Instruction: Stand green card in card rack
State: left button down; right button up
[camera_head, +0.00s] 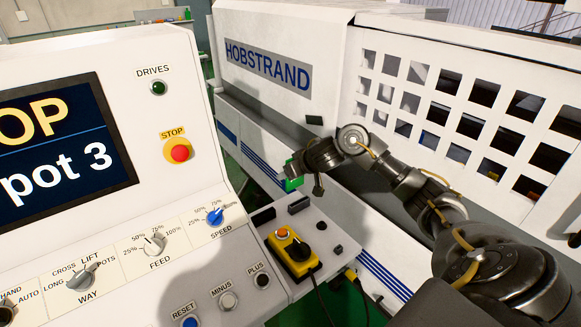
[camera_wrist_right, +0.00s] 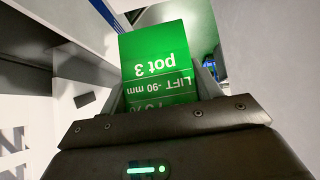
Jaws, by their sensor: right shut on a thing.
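The green card (camera_wrist_right: 158,62) is in the jaws of my right gripper (camera_wrist_right: 160,98). In the right wrist view its white print, "pot 3" and "LIFT -90 mm", appears upside down. In the head view the card (camera_head: 293,184) shows as a small green patch below my right gripper (camera_head: 291,170), above the back of the small shelf. Two dark low blocks stand on the shelf, a left one (camera_head: 263,217) and a right one (camera_head: 299,205); I cannot tell which is the card rack. The card appears apart from both. My left gripper is not in view.
A yellow pendant box (camera_head: 293,254) with an orange button lies on the shelf (camera_head: 327,262), its cable running off the front. The control panel (camera_head: 180,235) with knobs and a red stop button (camera_head: 179,153) stands left. The white machine (camera_head: 285,65) stands behind.

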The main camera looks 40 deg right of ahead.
aim_at(298, 183)
jog(key=shift+s+d+r, duration=0.25)
jog(key=shift+s+d, duration=0.2)
jog(key=shift+s, duration=0.35)
jog(key=shift+d, duration=0.1)
jog(key=shift+w+f, duration=0.15)
jog(key=shift+f, duration=1.55)
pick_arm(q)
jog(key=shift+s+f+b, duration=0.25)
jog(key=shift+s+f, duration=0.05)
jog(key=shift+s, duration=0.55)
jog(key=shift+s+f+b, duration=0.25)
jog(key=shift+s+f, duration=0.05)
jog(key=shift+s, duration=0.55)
pick_arm(e)
jog(key=shift+f, duration=0.9)
pick_arm(q)
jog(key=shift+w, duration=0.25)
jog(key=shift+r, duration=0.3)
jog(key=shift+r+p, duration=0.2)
jog(key=shift+p, duration=0.25)
